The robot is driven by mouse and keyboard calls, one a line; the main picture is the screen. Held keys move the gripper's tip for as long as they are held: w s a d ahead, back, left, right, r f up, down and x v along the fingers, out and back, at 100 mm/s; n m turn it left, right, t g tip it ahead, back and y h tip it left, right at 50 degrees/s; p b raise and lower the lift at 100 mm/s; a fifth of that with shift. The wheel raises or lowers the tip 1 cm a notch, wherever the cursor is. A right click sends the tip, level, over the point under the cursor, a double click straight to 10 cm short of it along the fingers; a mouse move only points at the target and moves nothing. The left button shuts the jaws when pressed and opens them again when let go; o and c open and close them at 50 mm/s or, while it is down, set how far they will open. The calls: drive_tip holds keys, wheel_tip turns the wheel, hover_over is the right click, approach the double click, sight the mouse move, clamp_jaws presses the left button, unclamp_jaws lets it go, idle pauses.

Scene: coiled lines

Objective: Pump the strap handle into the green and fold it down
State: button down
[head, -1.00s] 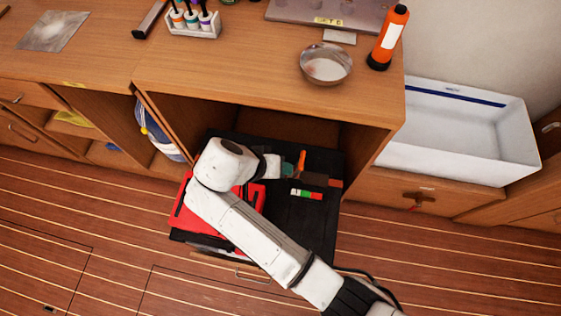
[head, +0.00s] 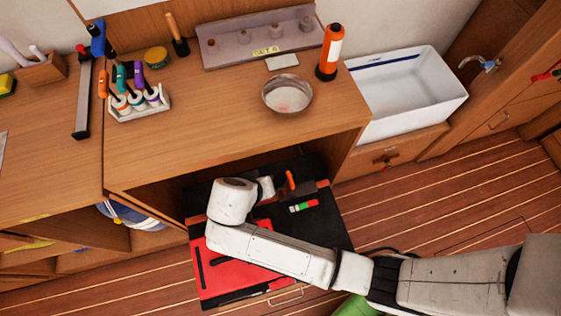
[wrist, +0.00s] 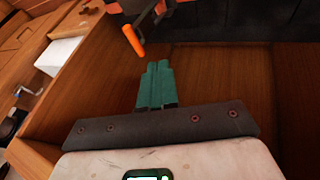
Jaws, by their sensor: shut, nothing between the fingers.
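The orange strap handle (head: 290,180) stands tilted up from a dark mount on the black board in the open bay under the counter. A small gauge strip (head: 303,206) with green, white and red parts lies just in front of it. In the wrist view the orange handle (wrist: 134,40) is beyond and slightly left of my fingertips, apart from them in the picture. My gripper (wrist: 157,66) has green fingers, shut together and empty. In the head view my white arm and wrist hide most of the gripper, left of the handle. The gauge is not in the wrist view.
A red case or panel (head: 240,268) lies under my forearm on the black board (head: 335,228). The counter (head: 215,150) overhangs the bay and bears a metal bowl (head: 287,94) and an orange bottle (head: 329,52). A white sink (head: 410,92) is at right.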

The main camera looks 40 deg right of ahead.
sight(290, 183)
drive_tip(key=d+f, duration=0.5)
drive_tip(key=shift+s+d+f+p, duration=0.3)
drive_tip(key=shift+s+d+p, duration=0.05)
drive_tip(key=shift+s+p, duration=0.05)
drive_tip(key=shift+s+d+r+p, duration=0.1)
drive_tip(key=shift+s+d+p, duration=0.15)
drive_tip(key=shift+d, duration=0.25)
drive_tip(key=shift+s+d+r+p, duration=0.15)
drive_tip(key=shift+d+p, duration=0.15)
drive_tip(key=shift+d, duration=0.15)
drive_tip(key=shift+d+f, duration=0.1)
drive_tip(key=shift+f, duration=0.1)
